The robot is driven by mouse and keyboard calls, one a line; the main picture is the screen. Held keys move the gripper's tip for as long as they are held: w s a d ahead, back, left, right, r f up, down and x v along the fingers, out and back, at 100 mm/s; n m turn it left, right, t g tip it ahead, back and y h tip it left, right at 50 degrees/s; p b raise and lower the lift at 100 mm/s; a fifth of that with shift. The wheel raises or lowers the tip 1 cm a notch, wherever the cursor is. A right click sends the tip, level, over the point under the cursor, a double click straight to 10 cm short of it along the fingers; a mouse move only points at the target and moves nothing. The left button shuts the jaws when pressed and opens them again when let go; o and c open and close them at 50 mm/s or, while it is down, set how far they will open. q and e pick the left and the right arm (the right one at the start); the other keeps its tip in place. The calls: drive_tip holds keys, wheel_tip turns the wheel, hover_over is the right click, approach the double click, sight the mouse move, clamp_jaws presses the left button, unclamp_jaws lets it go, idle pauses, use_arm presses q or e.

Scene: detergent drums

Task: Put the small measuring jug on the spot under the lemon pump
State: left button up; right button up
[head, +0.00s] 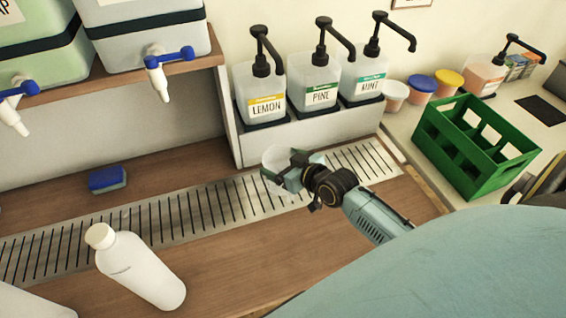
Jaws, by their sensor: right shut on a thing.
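The small measuring jug (274,156), clear and whitish, is at the drip grate in front of the lemon pump bottle. My right gripper (290,172) is shut on it from the right and hides part of it. I cannot tell whether the jug's base touches the grate or hangs just above it. The lemon pump (260,88), a clear bottle with a yellow label and black pump head, stands on the raised ledge behind. A marked spot under it cannot be made out. My left gripper is out of view.
Pine (318,84) and mint (364,76) pumps stand right of lemon. The slotted drip grate (200,212) crosses the wooden counter. A white bottle (140,268) stands front left, a blue sponge (107,179) behind the grate. A green crate (470,150) is at right.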

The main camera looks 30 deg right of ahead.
drive_tip(key=o, duration=0.8)
drive_tip(key=shift+f, duration=0.15)
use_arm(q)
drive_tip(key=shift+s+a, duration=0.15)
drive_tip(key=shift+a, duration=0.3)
use_arm(e)
drive_tip(key=shift+o, duration=1.4)
drive_tip(key=shift+s+r, duration=0.1)
drive_tip(key=shift+r, duration=0.15)
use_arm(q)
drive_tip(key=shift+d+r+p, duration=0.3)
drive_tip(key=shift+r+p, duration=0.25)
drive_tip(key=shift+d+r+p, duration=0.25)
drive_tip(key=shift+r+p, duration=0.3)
use_arm(e)
drive_tip(key=v, duration=1.1)
drive_tip(key=shift+s+r, duration=0.2)
drive_tip(key=shift+s, duration=0.15)
